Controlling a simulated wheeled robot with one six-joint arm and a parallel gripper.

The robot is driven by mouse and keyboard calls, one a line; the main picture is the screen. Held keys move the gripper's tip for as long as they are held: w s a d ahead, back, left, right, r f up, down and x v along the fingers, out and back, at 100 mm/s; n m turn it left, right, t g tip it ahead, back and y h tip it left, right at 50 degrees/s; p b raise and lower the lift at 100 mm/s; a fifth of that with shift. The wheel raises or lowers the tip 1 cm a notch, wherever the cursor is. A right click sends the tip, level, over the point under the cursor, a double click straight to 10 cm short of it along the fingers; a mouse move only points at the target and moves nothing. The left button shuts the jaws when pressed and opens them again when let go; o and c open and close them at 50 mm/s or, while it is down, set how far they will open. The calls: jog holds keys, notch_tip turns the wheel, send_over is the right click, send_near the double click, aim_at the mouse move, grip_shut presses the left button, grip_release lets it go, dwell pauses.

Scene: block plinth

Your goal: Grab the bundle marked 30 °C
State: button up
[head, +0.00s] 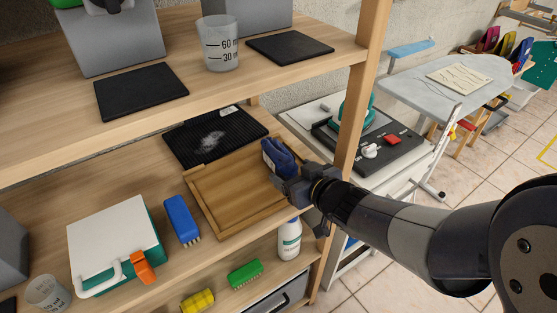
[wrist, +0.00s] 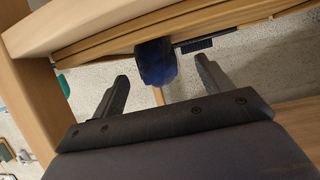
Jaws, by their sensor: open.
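A dark blue rolled bundle (head: 275,155) lies at the right end of a wooden tray (head: 199,196) on the middle shelf. It has a small pale mark on it, too small to read as 30 °C. My gripper (head: 284,178) is at the near right end of the bundle. In the wrist view the bundle (wrist: 155,62) shows between the two spread fingers of my gripper (wrist: 161,70), with a gap on each side. The fingers are open and hold nothing. Part of the bundle's near end is hidden behind my gripper in the head view.
A wooden post (head: 358,110) stands close right of my gripper. The upper shelf (head: 220,88) overhangs behind. A black ribbed mat (head: 190,142) lies behind the tray, a blue brush (head: 181,220) to its left, and a white bottle (head: 289,240) below.

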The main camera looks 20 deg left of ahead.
aim_at(279, 158)
jog(key=shift+b+x, duration=0.4)
jog(key=shift+x, duration=2.55)
jog(key=shift+w+r, duration=0.15)
jog(key=shift+r, duration=0.05)
jog(key=shift+d, duration=0.1)
jog(key=c, duration=1.1)
